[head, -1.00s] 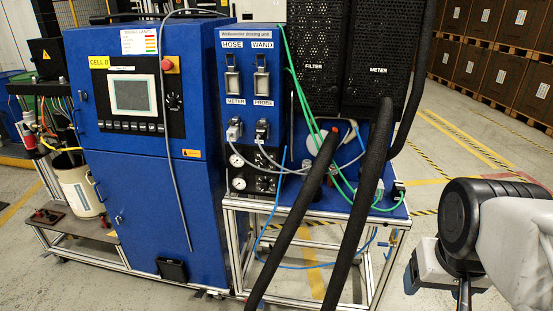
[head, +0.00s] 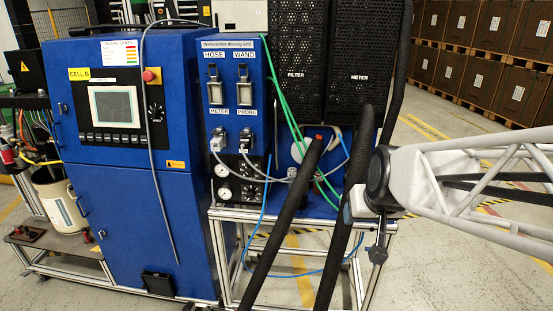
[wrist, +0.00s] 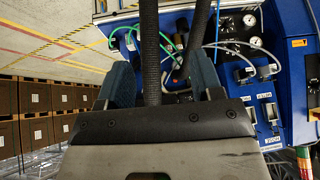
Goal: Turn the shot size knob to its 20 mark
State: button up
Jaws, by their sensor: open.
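A round black dial knob (head: 156,112) with a pale scale sits on the blue cabinet's control panel, right of the screen. Smaller dark knobs (head: 256,166) sit on the black gauge panel of the dosing unit. Their markings are too small to read, so I cannot tell which is the shot size knob or where it points. My gripper (wrist: 162,78) is open in the wrist view, with black hoses showing between and beyond its fingers. In the head view my arm's end is right of the dosing unit, well apart from both panels; its fingers are hard to make out there.
Two thick black hoses (head: 288,215) stand between my arm and the gauge panel. Green tubes (head: 292,115) and a grey cable (head: 163,180) hang near the panels. The dosing unit rests on a metal frame (head: 218,255). Floor is open at right, before stacked brown boxes (head: 480,40).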

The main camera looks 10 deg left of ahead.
jog(key=w+a+f+n+t+y, duration=0.1)
jog(key=w+a+f+t, duration=0.2)
jog(key=w+a, duration=0.7)
jog(key=w+a+f+t+y, duration=0.1)
jog(key=w+a+f+t, duration=0.15)
jog(key=w+a, duration=0.8)
jog(key=t+h, duration=0.2)
jog(key=t, duration=0.5)
send_near(249, 174)
jog(key=shift+w+a+r+g, duration=0.1)
jog(key=shift+w+g, duration=0.05)
jog(key=shift+w, duration=0.4)
jog(key=shift+w+a+r+g, duration=0.1)
jog(key=shift+w, duration=0.5)
jog(key=shift+w+a, duration=0.1)
jog(key=shift+w, duration=1.8)
jog(key=shift+w+a, duration=0.15)
jog(key=shift+w, duration=1.8)
jog(key=shift+c, duration=0.4)
